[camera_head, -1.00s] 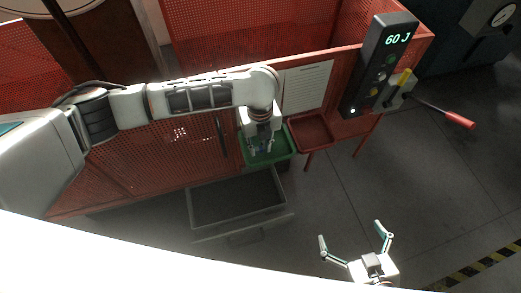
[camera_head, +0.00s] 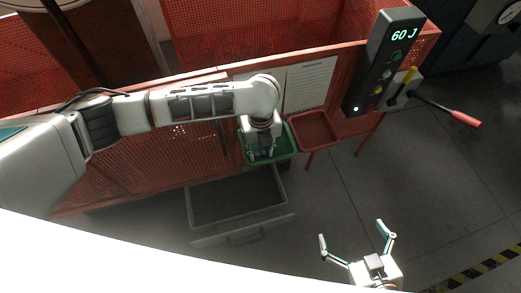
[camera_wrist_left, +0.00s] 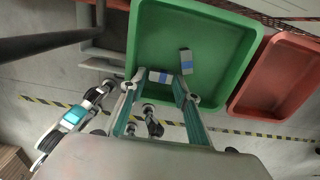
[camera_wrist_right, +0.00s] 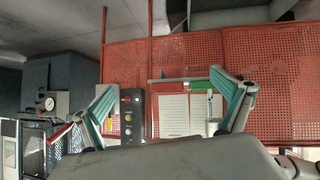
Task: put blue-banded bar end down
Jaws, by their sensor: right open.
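A short grey-white bar end with a blue band (camera_wrist_left: 160,77) sits between the fingertips of my left gripper (camera_head: 261,155), over the green tray (camera_wrist_left: 233,31). The fingertips look closed against its two ends; whether it touches the tray floor I cannot tell. A second pale, blue-banded piece (camera_wrist_left: 186,62) lies in the same tray, just beyond the right fingertip. In the head view the green tray (camera_head: 285,154) is partly hidden by my left gripper. My right gripper (camera_head: 354,237) is open and empty above the floor, far from the trays.
A red tray (camera_head: 313,130) stands right beside the green one. An open grey drawer (camera_head: 240,232) is below and in front. A control box reading 60 J (camera_head: 385,65) and a red-handled lever (camera_head: 465,118) are to the right. Red mesh panels stand behind the trays.

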